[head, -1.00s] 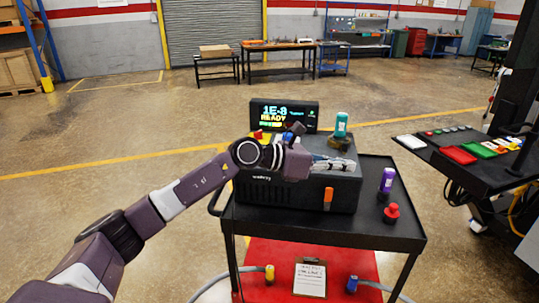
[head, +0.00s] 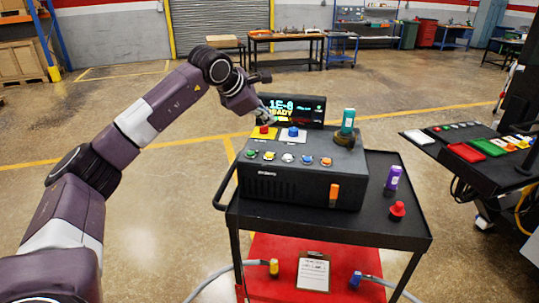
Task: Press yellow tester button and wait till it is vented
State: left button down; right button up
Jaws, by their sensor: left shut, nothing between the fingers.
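The tester (head: 300,189) is a dark box on a black cart. Its sloped front has a row of buttons: green, yellow (head: 269,156), white, blue and orange. The yellow button is uncovered. Behind the row are a red knob (head: 264,129) on a yellow plate and a blue knob (head: 293,132) on a white plate. The display (head: 297,110) at the back reads 1E-8 READY, partly hidden by my gripper. My left gripper (head: 268,118) is shut and empty, pointing down above the red knob, behind the yellow button. My right gripper is not in view.
A teal-topped part (head: 348,121) stands on the tester's back right. A purple bottle (head: 393,177) and a red knob-like piece (head: 397,210) stand on the cart's right side. A dark side table (head: 482,165) with coloured pieces is further right.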

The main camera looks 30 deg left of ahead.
aim_at(268, 156)
pick_arm(q)
jog(key=shift+f, duration=0.15)
notch_tip(268, 156, down, 9)
jog(key=b, duration=0.7)
jog(key=shift+r, duration=0.2)
dwell(1.0)
jog(key=shift+f, duration=0.4)
jog(key=shift+f+b, duration=0.45)
jog(key=shift+b, duration=0.1)
dwell(0.3)
dwell(0.4)
jog(key=shift+r+p, duration=0.7)
jog(key=shift+r, duration=0.15)
